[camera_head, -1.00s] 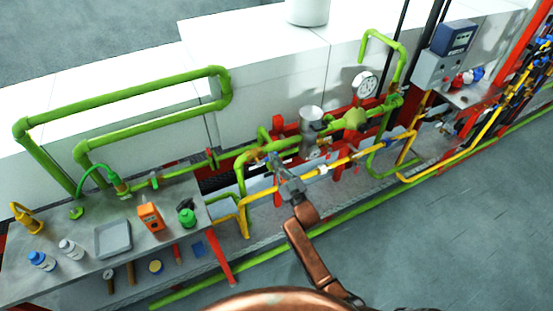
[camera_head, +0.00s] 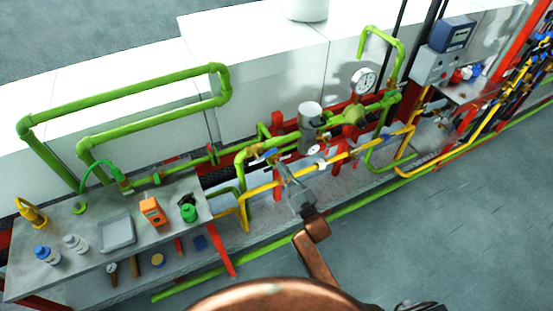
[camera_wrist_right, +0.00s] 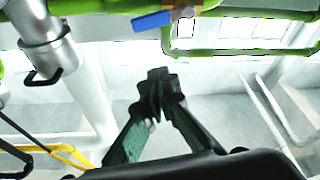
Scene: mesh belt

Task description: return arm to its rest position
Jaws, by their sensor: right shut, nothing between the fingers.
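My right arm, copper-coloured, comes in from the bottom of the head view. Its gripper (camera_head: 279,168) is near the yellow pipe (camera_head: 262,190) and the blue-handled valve (camera_head: 268,153); whether it touches them I cannot tell from the head view. In the right wrist view the gripper's dark fingers (camera_wrist_right: 157,78) meet at their tips with nothing between them. The blue handle (camera_wrist_right: 152,21) shows beyond and above the fingertips there, apart from them. My left gripper is not in view.
A grey bench (camera_head: 60,227) at left holds bottles, a tray (camera_head: 117,234), an orange meter (camera_head: 152,211) and a green item. Green pipes (camera_head: 130,116), a gauge (camera_head: 363,80) and a steel cylinder (camera_head: 310,114) stand behind the gripper. Open floor (camera_head: 440,225) lies at the right.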

